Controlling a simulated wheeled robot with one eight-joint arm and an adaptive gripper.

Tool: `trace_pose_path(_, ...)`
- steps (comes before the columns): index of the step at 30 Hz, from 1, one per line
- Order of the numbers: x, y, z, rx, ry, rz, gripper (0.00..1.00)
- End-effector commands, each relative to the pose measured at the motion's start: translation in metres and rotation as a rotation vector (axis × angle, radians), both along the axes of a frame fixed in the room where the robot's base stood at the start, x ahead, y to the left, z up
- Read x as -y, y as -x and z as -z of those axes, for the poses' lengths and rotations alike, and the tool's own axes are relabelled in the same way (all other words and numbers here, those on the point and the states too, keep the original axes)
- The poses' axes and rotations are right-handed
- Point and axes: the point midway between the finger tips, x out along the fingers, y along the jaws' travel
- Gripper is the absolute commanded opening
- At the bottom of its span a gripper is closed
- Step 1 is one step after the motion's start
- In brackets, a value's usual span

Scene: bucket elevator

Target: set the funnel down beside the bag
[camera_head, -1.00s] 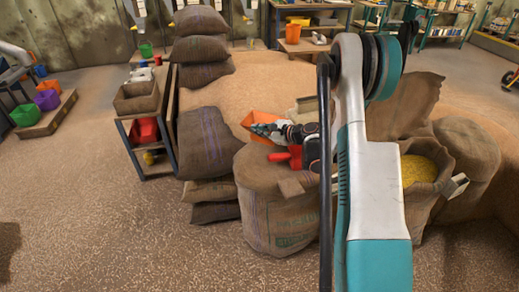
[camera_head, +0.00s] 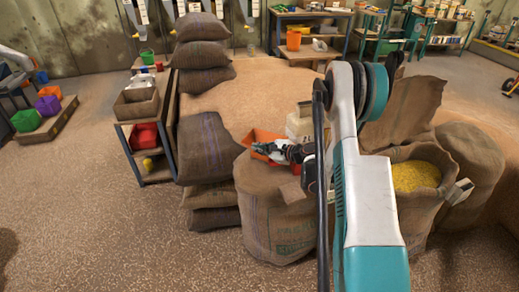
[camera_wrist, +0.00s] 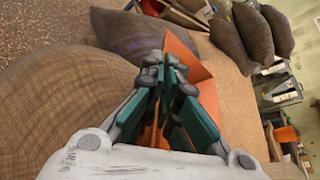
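The orange funnel (camera_head: 258,136) is in my gripper (camera_head: 268,149), at the far left edge of the full burlap bag (camera_head: 275,222) in the head view. In the wrist view the teal fingers of my gripper (camera_wrist: 168,65) are close together around it. An orange flared wall of the funnel (camera_wrist: 190,58) shows past the fingertips, and an orange part shows between the fingers. The bag's woven side (camera_wrist: 50,105) fills the left of the wrist view. I cannot tell whether the funnel touches the bag or a surface.
An open bag of yellow grain (camera_head: 412,178) stands right of the full bag. Stacked sacks (camera_head: 208,150) and a shelf (camera_head: 160,165) are on the left. A pale container (camera_head: 302,122) sits behind my gripper.

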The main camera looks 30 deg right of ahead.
Motion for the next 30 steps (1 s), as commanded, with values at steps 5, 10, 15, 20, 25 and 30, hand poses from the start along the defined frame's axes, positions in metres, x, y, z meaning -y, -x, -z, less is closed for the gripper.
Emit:
trace_pose_path(5, 0.000, 0.000, 0.000, 0.000, 0.000, 0.000, 0.25)
trace_pose_path(10, 0.000, 0.000, 0.000, 0.000, 0.000, 0.000, 0.25)
trace_pose_path(15, 0.000, 0.000, -0.003, 0.000, 0.000, 0.000, 0.25)
trace_pose_path(20, 0.009, 0.016, -0.010, 0.000, 0.000, 0.002, 0.25)
trace_pose_path(25, 0.023, 0.047, -0.023, 0.000, 0.001, 0.004, 0.25)
trace_pose_path(30, 0.036, 0.076, -0.033, 0.000, 0.000, 0.003, 0.25)
